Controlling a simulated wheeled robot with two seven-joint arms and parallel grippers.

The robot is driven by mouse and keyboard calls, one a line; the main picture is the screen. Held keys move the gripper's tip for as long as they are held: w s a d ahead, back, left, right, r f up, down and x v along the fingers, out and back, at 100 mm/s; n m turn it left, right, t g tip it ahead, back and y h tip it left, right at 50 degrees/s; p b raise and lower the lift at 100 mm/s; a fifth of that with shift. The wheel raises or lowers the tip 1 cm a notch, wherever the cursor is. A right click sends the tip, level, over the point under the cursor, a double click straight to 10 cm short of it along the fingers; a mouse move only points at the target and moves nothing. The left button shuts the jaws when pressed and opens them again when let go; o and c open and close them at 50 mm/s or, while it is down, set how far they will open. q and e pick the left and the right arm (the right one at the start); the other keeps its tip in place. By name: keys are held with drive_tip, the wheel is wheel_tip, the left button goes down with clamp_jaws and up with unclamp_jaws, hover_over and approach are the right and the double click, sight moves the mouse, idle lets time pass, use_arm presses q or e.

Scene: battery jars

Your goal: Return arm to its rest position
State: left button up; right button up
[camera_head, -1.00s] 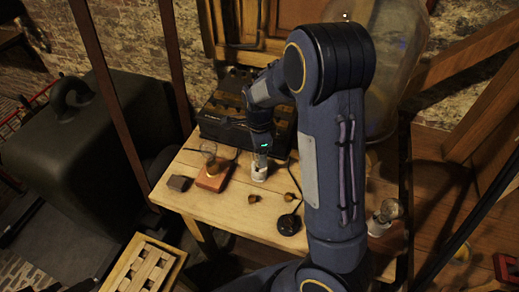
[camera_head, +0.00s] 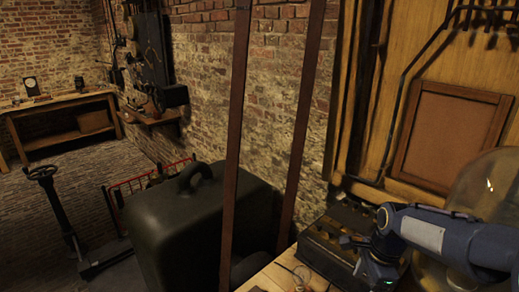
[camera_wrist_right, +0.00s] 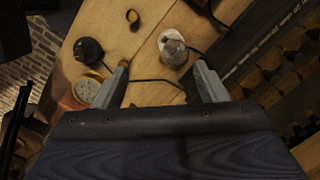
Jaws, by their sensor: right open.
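My right arm (camera_head: 455,238) comes in from the lower right of the head view, with its wrist low beside a dark battery case (camera_head: 335,240). The fingertips are hidden below the picture edge there. In the right wrist view my right gripper (camera_wrist_right: 160,84) is open, its two grey fingers wide apart with nothing held between them. It is above a wooden table (camera_wrist_right: 150,62). A clear glass piece with a pale base (camera_wrist_right: 173,48) stands just beyond the fingers. My left gripper is not in view.
In the wrist view, a dark round piece (camera_wrist_right: 88,50) and a brass disc (camera_wrist_right: 88,90) lie left, and slotted dark casing fills the right. In the head view, a large glass jar (camera_head: 485,195) is behind my arm, and a big dark box (camera_head: 200,225) stands left of the table.

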drive_tip(key=s+a+r+n+t+y, duration=0.1)
drive_tip(key=s+a+r+n+t, duration=0.1)
drive_tip(key=s+n, duration=0.6)
drive_tip(key=s+a+r+n+t+y, duration=0.1)
drive_tip(key=s+a+r+n+t, duration=0.2)
drive_tip(key=s+n, duration=0.6)
drive_tip(key=shift+s+a, duration=0.75)
drive_tip(key=shift+s, duration=0.35)
